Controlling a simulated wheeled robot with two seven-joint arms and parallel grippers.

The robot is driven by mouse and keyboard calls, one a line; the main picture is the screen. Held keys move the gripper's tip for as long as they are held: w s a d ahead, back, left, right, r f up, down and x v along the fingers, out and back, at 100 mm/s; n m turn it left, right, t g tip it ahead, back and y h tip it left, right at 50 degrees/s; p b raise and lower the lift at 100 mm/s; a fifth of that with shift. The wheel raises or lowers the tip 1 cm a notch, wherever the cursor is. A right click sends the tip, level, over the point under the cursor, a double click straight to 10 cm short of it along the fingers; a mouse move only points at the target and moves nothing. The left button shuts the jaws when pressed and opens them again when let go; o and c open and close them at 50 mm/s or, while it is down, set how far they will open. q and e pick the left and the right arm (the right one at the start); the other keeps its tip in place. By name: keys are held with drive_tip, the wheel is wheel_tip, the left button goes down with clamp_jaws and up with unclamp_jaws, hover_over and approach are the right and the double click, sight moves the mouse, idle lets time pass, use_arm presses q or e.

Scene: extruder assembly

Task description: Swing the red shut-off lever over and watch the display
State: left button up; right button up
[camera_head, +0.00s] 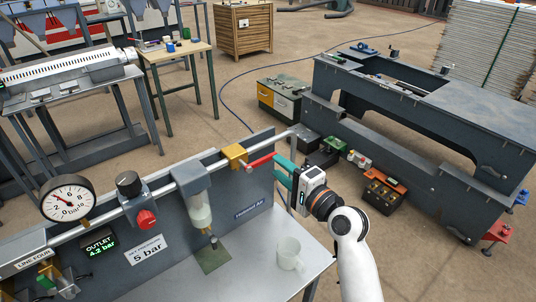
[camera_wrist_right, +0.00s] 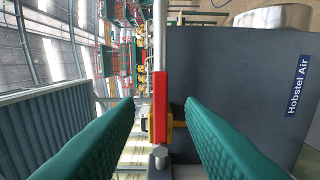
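The red shut-off lever (camera_head: 260,160) sticks out to the right from a yellow valve body (camera_head: 234,155) on the pipe along the top of a grey panel. My right gripper (camera_head: 280,172) is at the lever's free end with its teal fingers apart. In the right wrist view the red lever (camera_wrist_right: 160,98) appears in the gap between the open fingers, touching neither; its depth between them is unclear. The outlet display (camera_head: 100,244) is lit green and seems to read 4.2 bar. My left gripper is not in view.
A pale mug (camera_head: 289,253) stands on the bench in front, below my right arm.

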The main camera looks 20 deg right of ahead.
sight(269, 159)
drive_tip(key=x, duration=0.5)
drive_tip(key=shift+w+a+p, duration=0.15)
drive_tip(key=shift+w+p, duration=0.15)
drive_tip(key=shift+p, duration=0.1)
clamp_jaws()
